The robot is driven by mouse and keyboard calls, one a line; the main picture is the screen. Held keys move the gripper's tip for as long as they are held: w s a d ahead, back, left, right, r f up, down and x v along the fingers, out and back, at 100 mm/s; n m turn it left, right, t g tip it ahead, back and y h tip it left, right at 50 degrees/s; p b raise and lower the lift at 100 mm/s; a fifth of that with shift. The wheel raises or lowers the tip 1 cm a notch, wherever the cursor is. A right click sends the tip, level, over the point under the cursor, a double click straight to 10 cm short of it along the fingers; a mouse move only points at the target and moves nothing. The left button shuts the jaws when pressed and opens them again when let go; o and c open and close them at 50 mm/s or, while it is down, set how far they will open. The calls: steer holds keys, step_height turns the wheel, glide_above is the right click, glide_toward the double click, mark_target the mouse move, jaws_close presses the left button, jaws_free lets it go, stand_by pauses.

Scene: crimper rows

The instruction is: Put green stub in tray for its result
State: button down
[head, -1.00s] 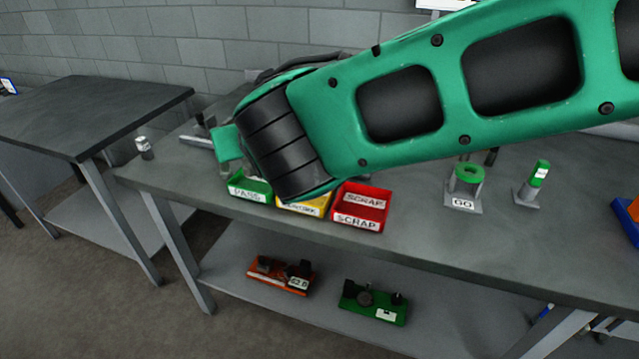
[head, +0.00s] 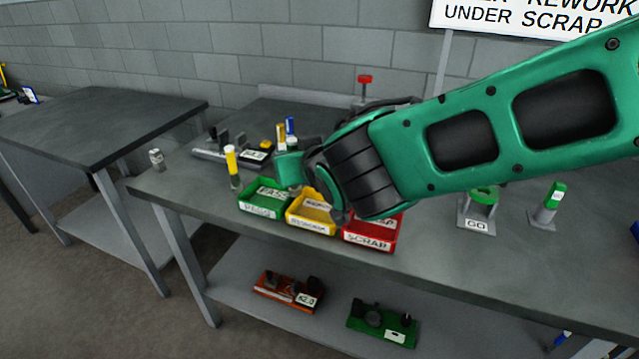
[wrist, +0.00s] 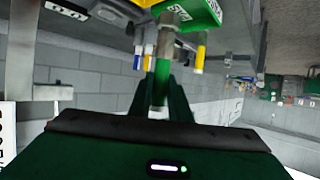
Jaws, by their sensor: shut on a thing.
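My gripper (wrist: 163,82) is shut on the green stub (wrist: 164,50), a slim metal piece with a grey upper part and a green lower part in the wrist view. It is held clear of the trays. The green PASS tray (head: 259,211), yellow tray (head: 307,226) and red SCRAP tray (head: 369,239) sit side by side at the bench's front edge. The PASS tray also shows in the wrist view (wrist: 203,12), near the stub's end. The yellow tray's label is hard to read.
A yellow-topped stub (head: 231,161) stands left of the PASS tray. A GO gauge (head: 478,212) and a green-topped post (head: 550,202) stand on the right. Small coloured pieces stand behind the trays. A sign (head: 530,16) is at the back. Two fixtures lie on the lower shelf.

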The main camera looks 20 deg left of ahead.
steer(key=w+d+f, duration=0.3)
steer(key=d+f, duration=0.1)
steer(key=f, duration=0.3)
steer(key=shift+d+f, duration=0.1)
steer(key=shift+f, duration=0.05)
steer(key=c, duration=1.6)
jaws_free()
steer(key=shift+c, duration=0.2)
steer(key=v, duration=1.2)
steer(key=shift+w, duration=0.1)
